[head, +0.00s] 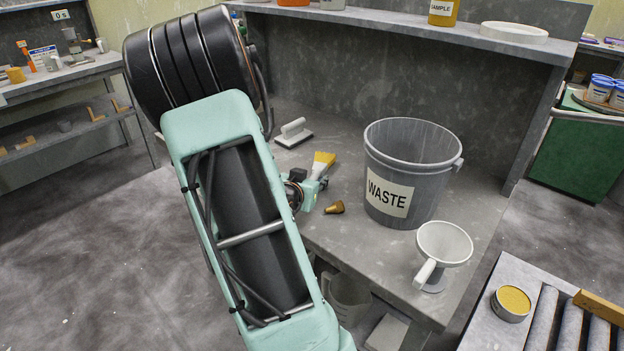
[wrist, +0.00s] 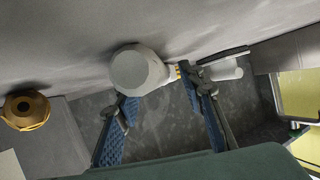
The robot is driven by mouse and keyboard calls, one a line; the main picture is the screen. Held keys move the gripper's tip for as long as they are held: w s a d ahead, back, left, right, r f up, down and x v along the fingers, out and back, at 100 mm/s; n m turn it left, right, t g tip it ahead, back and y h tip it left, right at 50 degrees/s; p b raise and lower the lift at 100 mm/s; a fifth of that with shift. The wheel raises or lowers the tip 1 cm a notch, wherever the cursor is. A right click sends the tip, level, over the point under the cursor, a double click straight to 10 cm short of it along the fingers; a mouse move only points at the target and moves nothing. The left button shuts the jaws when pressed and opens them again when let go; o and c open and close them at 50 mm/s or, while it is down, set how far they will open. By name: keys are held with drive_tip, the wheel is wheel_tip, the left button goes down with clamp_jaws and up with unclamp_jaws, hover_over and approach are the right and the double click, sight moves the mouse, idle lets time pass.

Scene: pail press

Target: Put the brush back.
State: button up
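The brush (head: 324,160) with yellow bristles shows at my gripper in the head view, over the bench; my gripper hides its lower part. In the wrist view a pale faceted body, which looks like the brush handle (wrist: 140,70), lies by the fingertips, with a bit of yellow behind the right finger. My gripper (wrist: 160,92) has its two blue-padded fingers wide apart, with a clear gap between the pads. I cannot tell whether either fingertip touches the brush. In the head view my gripper (head: 318,182) is small and partly hidden by my arm.
A brass nozzle (head: 334,207) lies close to my gripper; it also shows in the wrist view (wrist: 26,110). A white-handled float (head: 294,132) lies behind. The grey WASTE pail (head: 412,160) stands to the right, with a white funnel (head: 444,244) near the bench's front edge.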

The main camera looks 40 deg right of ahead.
drive_tip(key=shift+r, duration=0.2)
drive_tip(key=p+v, duration=0.1)
drive_tip(key=v, duration=0.8)
drive_tip(key=shift+a+r, duration=0.1)
drive_tip(key=shift+a, duration=0.1)
drive_tip(key=shift+b+v, duration=0.95)
drive_tip(key=shift+v, duration=0.3)
drive_tip(key=shift+s, duration=0.1)
